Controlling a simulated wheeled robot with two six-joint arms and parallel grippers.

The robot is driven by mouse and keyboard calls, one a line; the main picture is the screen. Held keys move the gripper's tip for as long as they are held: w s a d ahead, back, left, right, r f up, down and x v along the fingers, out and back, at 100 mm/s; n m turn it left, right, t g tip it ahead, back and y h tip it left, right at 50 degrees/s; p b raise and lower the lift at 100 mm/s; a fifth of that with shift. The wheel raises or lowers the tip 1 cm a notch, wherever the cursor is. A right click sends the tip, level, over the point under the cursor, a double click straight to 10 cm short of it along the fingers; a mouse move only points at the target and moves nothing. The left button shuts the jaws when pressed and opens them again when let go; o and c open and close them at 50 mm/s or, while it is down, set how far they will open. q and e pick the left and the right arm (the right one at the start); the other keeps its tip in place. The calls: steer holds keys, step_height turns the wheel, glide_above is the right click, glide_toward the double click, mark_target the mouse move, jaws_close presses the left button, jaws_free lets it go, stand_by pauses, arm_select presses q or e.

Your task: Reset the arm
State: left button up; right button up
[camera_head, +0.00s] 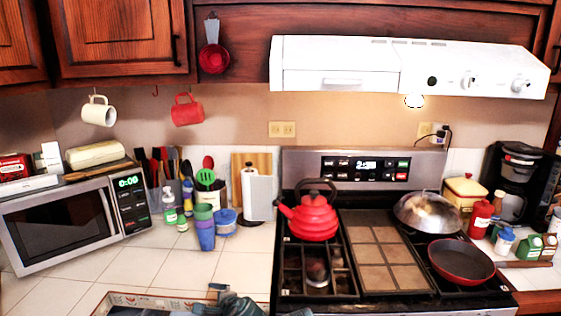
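A stove carries a red kettle (313,217), a domed metal lid (428,211) and a red-rimmed pan (461,260). A microwave (60,225) stands left, with utensils and stacked cups (205,228) beside it. A coffee maker (517,175) stands right. The tiled counter (150,268) has free room in front.

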arm_select(q)
steer(key=s+d+f+n+g+h+p, duration=0.1)
steer(key=s+d+f+n+g+h, duration=0.2)
steer(key=s, duration=0.5)
steer(key=s+d+f+n+g+h+p, duration=0.1)
steer(key=s+d+f+n+g+h, duration=0.2)
steer(key=s+d+n+g, duration=0.3)
steer(key=s+d+f+n, duration=0.1)
steer(key=s+d+n, duration=0.1)
steer(key=s+d, duration=0.1)
steer(key=shift+d+f+n, duration=0.25)
steer(key=shift+d+n, duration=0.05)
steer(key=shift+s, duration=0.1)
